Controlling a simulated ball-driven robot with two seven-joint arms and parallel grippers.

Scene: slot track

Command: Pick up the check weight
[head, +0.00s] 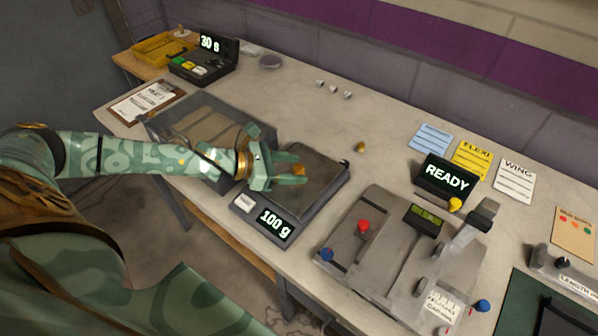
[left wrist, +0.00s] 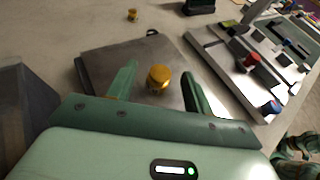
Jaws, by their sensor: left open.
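The check weight, a small brass cylinder (head: 299,170), stands on the metal plate of the scale (head: 322,175), whose display reads 100 g. In the left wrist view the weight (left wrist: 158,78) appears upright between the two green fingers, with a gap on each side. My left gripper (head: 290,170) is open, low over the scale plate, its fingers on either side of the weight. I cannot tell how far the fingertips are above the plate.
A smaller brass weight (head: 361,148) stands on the bench behind the scale. A grey fixture (head: 385,250) with coloured knobs is to the right, below a READY display (head: 446,177). The bench behind is mostly clear.

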